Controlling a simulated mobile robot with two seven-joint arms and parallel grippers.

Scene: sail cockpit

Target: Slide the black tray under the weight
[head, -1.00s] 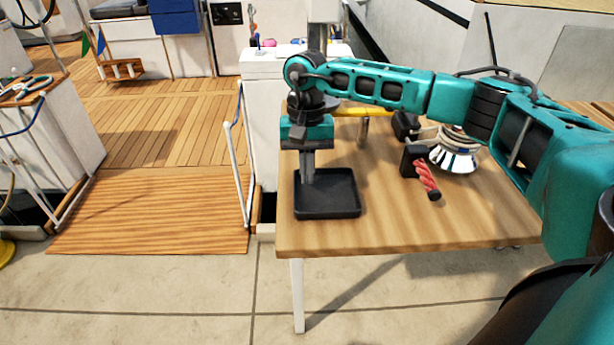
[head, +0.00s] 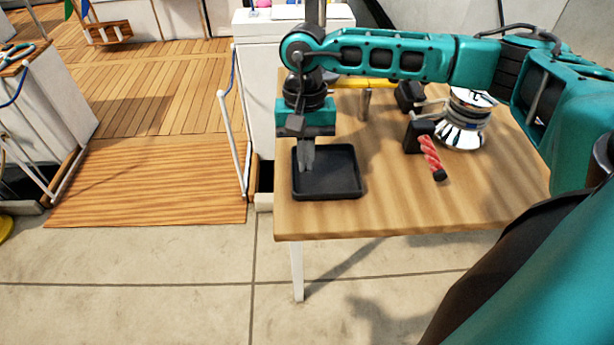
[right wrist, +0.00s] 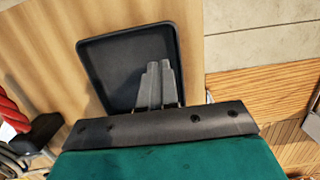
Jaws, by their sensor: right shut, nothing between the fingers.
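The black tray (head: 340,190) is a shallow square with a low rim, lying on the wooden table near its left edge. My right gripper (head: 306,169) points down over the left part of the tray, its fingers shut together and empty. In the right wrist view, the fingertips (right wrist: 160,66) appear over the floor of the tray (right wrist: 110,60); whether they touch it I cannot tell. A small brownish cylinder (head: 365,104) shows below a yellow bar (head: 365,85) behind the tray; it may be the weight, but I cannot be sure. My left gripper is out of view.
A silver winch (head: 462,125) and a red-gripped handle (head: 431,158) are on the table, right of the tray. The table (head: 400,210) is bare between tray and handle. A white post and rail (head: 238,150) stand left of the table.

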